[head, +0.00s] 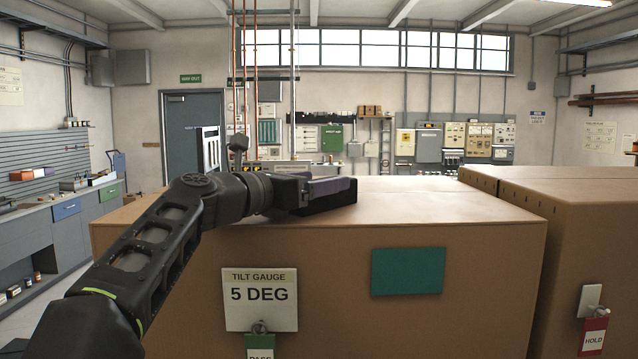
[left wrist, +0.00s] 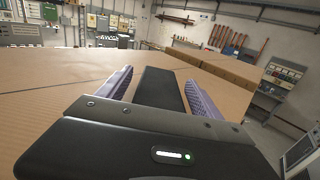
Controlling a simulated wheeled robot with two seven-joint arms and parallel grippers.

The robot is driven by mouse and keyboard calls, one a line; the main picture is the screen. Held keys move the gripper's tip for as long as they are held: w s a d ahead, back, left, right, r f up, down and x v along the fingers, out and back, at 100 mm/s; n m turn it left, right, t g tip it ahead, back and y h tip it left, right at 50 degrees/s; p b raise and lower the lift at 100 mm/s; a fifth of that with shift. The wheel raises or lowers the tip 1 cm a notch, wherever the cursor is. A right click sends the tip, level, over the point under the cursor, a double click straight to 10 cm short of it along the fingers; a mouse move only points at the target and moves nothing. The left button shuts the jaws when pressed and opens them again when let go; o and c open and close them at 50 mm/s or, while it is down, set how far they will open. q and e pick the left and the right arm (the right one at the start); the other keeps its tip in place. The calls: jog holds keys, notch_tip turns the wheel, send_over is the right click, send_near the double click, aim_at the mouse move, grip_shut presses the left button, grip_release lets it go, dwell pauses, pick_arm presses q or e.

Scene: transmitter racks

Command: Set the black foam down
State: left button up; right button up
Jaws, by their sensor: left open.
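The black foam (left wrist: 160,92) is a dark block between the two purple ridged fingers of my left gripper (left wrist: 160,76) in the left wrist view. The fingers are open, with a gap showing on either side of the foam. In the head view my left gripper (head: 335,186) is low over the top of a large brown carton (head: 440,208). The dark foam (head: 335,201) shows there just below the fingers, at the carton top. It appears to rest on it, though contact is hard to see. My right gripper is not in view.
The carton front carries a tilt gauge label (head: 260,299) reading 5 DEG and a green patch (head: 408,271). Another brown carton (head: 590,205) with a red HOLD tag (head: 593,336) stands at the right. The carton top right of the gripper is clear.

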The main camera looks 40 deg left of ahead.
pick_arm(q)
jog(key=s+b, duration=0.1)
jog(key=s, duration=0.2)
jog(key=s+a+b, duration=0.1)
jog(key=s, duration=0.3)
jog(key=s+b, duration=0.1)
jog(key=s, duration=0.2)
jog(key=shift+s+a+f, duration=0.1)
jog(key=shift+s+a, duration=0.05)
jog(key=shift+s, duration=0.1)
jog(key=shift+s+a, duration=0.1)
jog(key=shift+s, duration=0.45)
